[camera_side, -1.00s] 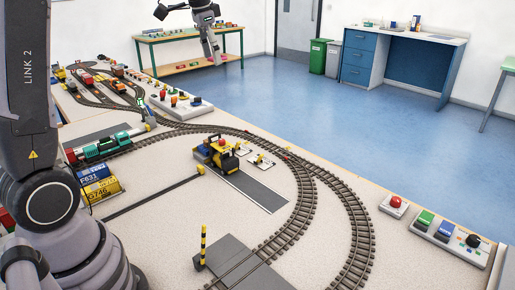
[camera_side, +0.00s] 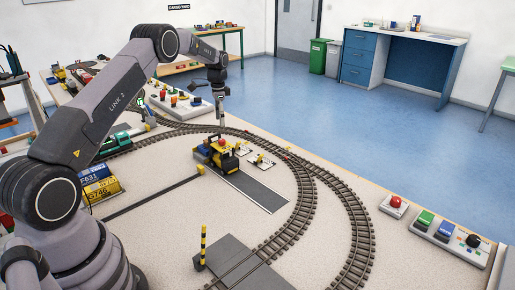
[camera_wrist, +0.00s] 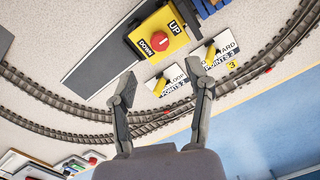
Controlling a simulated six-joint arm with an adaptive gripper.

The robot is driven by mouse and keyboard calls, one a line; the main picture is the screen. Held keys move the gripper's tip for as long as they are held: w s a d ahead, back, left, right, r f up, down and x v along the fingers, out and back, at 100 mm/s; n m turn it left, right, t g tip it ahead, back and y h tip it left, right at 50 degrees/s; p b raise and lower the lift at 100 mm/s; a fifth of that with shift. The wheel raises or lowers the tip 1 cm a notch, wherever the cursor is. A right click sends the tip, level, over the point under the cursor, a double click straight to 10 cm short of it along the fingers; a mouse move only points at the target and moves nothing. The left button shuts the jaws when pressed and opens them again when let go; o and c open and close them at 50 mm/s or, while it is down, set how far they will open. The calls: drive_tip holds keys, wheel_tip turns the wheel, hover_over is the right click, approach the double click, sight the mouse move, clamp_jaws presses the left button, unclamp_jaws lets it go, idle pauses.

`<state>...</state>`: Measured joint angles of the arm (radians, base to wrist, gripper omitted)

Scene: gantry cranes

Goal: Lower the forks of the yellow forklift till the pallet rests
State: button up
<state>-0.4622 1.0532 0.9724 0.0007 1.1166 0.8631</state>
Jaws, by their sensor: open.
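The yellow forklift (camera_side: 224,157) stands on the grey strip of the table in the side view. In the wrist view its yellow panel (camera_wrist: 178,45) carries a red control (camera_wrist: 159,42) between the labels UP and DOWN. A blue load (camera_side: 204,149) shows at the forklift's left side, and a blue part (camera_wrist: 206,7) is cut off at the top of the wrist view. The forks and the pallet cannot be made out clearly. My gripper (camera_wrist: 161,77) is open and empty. In the side view my gripper (camera_side: 220,108) hangs above and behind the forklift, apart from it.
Two small plates with yellow levers, loop points (camera_wrist: 164,84) and yard points (camera_wrist: 213,54), lie beside the forklift, near my fingers. Curved track (camera_side: 304,190) runs around it. A red button (camera_side: 395,203) and a control box (camera_side: 448,233) sit at the table's right edge.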

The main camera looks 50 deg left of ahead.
sight(222, 140)
wheel_tip(222, 140, down, 8)
drive_tip(key=shift+c, duration=0.4)
clamp_jaws()
